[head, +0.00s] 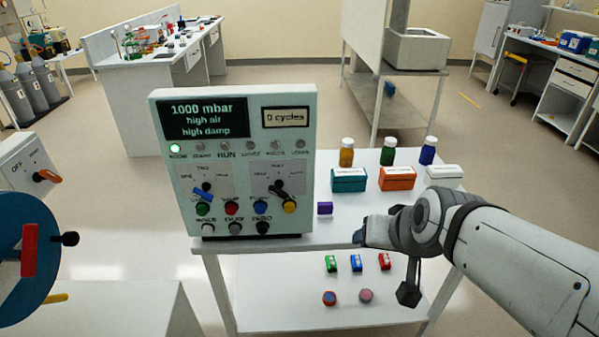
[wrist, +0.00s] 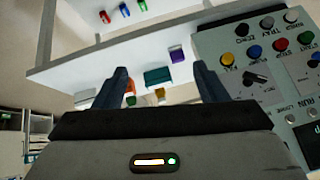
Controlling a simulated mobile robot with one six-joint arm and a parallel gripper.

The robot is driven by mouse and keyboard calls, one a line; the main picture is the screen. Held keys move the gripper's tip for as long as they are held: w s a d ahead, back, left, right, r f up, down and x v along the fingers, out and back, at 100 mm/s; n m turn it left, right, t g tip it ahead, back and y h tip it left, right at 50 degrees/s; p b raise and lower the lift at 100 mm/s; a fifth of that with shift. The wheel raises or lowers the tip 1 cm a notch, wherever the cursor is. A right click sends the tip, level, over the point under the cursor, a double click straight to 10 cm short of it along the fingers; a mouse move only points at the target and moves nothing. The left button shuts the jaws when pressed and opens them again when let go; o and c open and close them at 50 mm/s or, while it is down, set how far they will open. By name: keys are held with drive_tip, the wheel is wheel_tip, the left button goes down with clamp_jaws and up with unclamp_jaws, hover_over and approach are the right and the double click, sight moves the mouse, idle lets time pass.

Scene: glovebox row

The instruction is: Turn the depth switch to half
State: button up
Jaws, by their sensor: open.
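The control panel (head: 245,215) stands upright on the left of the white table. It carries two rotary switches: a blue-handled one (head: 203,195) on the left and a black-handled one (head: 281,193) on the right. Their labels are too small to read surely, so I cannot tell which is the depth switch. The black handle slants down to the right. In the wrist view the panel (wrist: 235,50) appears upside down at the right, with the black switch (wrist: 256,79) visible. My gripper (wrist: 162,84) is open and empty, right of the panel and apart from it.
Coloured buttons (head: 231,208) crowd below the switches. The display (head: 205,118) reads 1000 mbar, high air, high damp. A purple block (head: 325,208), boxes (head: 397,179) and capped bottles stand on the table (head: 340,233). Small items lie on the lower shelf (head: 300,305).

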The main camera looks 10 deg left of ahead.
drive_tip(key=w+a+f+t+y+b, duration=0.1)
drive_tip(key=w+a+t+y+b, duration=0.15)
drive_tip(key=a, duration=0.35)
drive_tip(key=w+a+f+t+y+b, duration=0.1)
drive_tip(key=w+a+t+b, duration=0.15)
drive_tip(key=a, duration=0.45)
drive_tip(key=m+t+h+b, duration=0.2)
drive_tip(key=m+t+b, duration=0.3)
drive_tip(key=t+b, duration=0.15)
approach(278, 194)
drive_tip(key=d+x, duration=0.1)
drive_tip(key=x, duration=0.3)
drive_tip(key=shift+g, duration=0.35)
drive_tip(key=x, duration=0.4)
drive_tip(key=b+x, duration=0.1)
drive_tip(key=x, duration=0.2)
drive_tip(key=shift+s+a+r, duration=0.1)
drive_tip(key=shift+a+r, duration=0.05)
drive_tip(key=shift+a, duration=0.25)
drive_tip(key=shift+c, duration=0.5)
drive_tip(key=c, duration=0.9)
